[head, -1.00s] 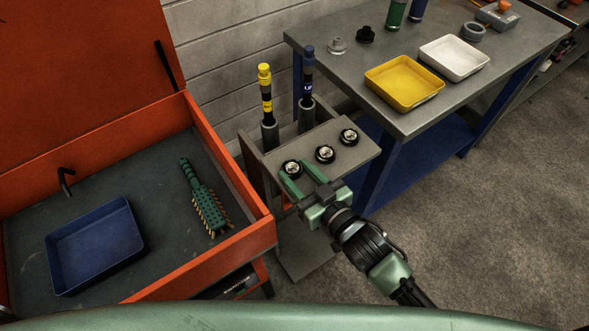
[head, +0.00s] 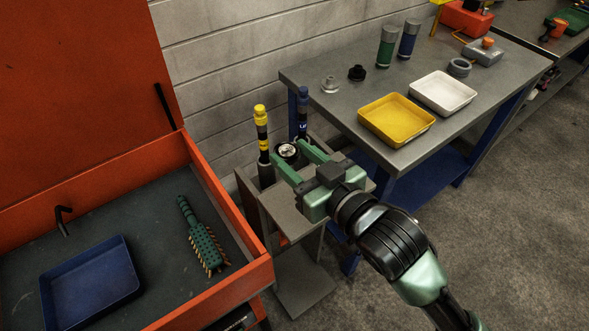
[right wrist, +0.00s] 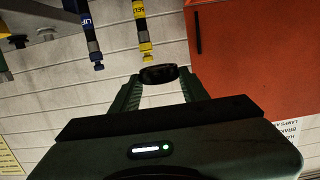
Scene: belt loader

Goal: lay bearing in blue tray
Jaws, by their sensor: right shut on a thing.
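My right gripper (head: 287,158) is shut on a bearing (head: 288,149), a dark ring with a bright centre, held between its fingertips. The bearing is raised above the small grey stand (head: 284,213). In the right wrist view the bearing (right wrist: 159,74) shows edge-on as a dark disc between the two fingers (right wrist: 158,88). The blue tray (head: 88,284) lies empty in the red chest (head: 231,276) at lower left. The other bearings on the stand are hidden behind my gripper. My left gripper is not in view.
A green brush (head: 203,238) lies right of the blue tray, inside the chest's raised rim. A yellow-topped tool (head: 262,135) and a blue-topped tool (head: 302,112) stand upright near my gripper. A yellow tray (head: 397,118) and a white tray (head: 443,91) sit on the bench.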

